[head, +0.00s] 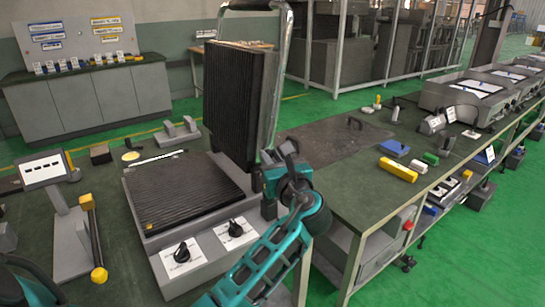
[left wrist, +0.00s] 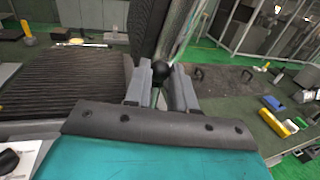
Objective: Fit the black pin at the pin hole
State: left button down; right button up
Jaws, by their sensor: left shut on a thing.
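The heating element is a grey press with a black ribbed lower plate (head: 185,190) and a raised ribbed upper plate (head: 233,95). My left gripper (head: 281,156) is at the right side of the press, beside the base of the raised plate. In the left wrist view its fingers (left wrist: 163,88) are shut on the black pin (left wrist: 160,70), whose round head shows between the fingertips. The rest of the pin is hidden by the fingers. The pin hole cannot be made out, so I cannot tell whether the pin is in it. My right gripper is not in view.
Two black knobs (head: 182,252) are on the front panel of the press. A curved metal handle (head: 283,75) rises beside the upper plate. A yellow block (head: 398,170) and a blue block (head: 394,148) lie on the right bench.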

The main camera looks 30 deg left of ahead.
pick_arm(q)
jog(key=shift+f+b, duration=1.1)
jog(key=shift+f, duration=1.65)
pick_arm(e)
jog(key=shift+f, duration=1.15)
pick_arm(q)
jog(key=c, duration=0.9)
grip_release()
jog(key=shift+r, duration=0.1)
jog(key=shift+o, duration=0.2)
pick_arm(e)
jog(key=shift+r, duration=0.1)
pick_arm(q)
jog(key=shift+r, duration=0.1)
jog(key=shift+d, duration=0.1)
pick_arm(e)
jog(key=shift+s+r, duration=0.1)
